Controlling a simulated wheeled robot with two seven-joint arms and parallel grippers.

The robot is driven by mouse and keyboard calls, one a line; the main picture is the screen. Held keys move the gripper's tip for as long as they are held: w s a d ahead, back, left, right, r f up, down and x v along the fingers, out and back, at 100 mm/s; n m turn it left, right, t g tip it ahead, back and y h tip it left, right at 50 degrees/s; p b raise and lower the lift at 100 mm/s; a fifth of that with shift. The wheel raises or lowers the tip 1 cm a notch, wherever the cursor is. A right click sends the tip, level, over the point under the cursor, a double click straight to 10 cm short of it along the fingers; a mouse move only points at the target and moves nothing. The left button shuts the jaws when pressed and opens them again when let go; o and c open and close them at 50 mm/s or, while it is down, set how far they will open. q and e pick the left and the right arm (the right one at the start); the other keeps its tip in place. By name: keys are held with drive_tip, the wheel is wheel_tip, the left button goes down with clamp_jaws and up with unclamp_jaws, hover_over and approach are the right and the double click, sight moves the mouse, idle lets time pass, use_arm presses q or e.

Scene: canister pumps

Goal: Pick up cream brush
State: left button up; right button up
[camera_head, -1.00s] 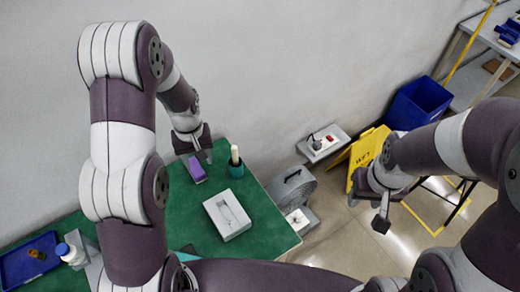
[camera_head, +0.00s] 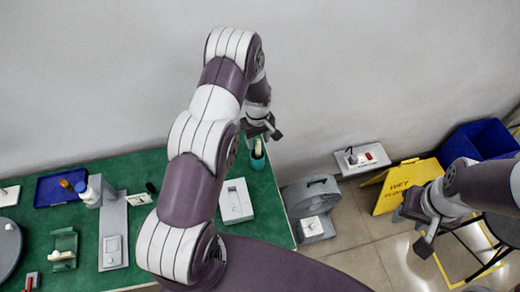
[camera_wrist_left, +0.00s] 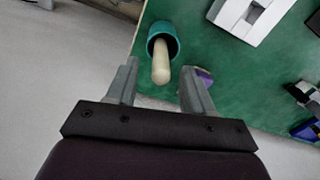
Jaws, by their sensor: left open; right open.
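The cream brush (camera_wrist_left: 160,66) stands in a teal cup (camera_wrist_left: 163,32) on the green table in the left wrist view, its pale handle pointing toward the camera. In the head view the brush (camera_head: 258,146) and its cup (camera_head: 257,160) show just beneath my left gripper (camera_head: 262,138). My left gripper (camera_wrist_left: 158,85) is open and empty, and the brush lies between and beyond its fingertips in the wrist view. I cannot tell the exact gap. My right gripper (camera_head: 424,236) is open and away from the table, over the floor at right.
A white box (camera_head: 236,201) lies on the green table (camera_head: 150,166) near the cup. A purple object (camera_wrist_left: 204,77) is partly behind the left gripper's right finger. A grey wall rises behind the table.

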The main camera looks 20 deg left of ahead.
sight(258, 148)
use_arm(q)
wheel_tip(258, 148, down, 5)
drive_tip(key=shift+s+a+r+p, duration=0.1)
drive_tip(key=shift+s+r+p, duration=0.05)
drive_tip(key=shift+p, duration=1.1)
drive_tip(key=shift+f, duration=0.2)
drive_tip(key=shift+c, duration=1)
clamp_jaws()
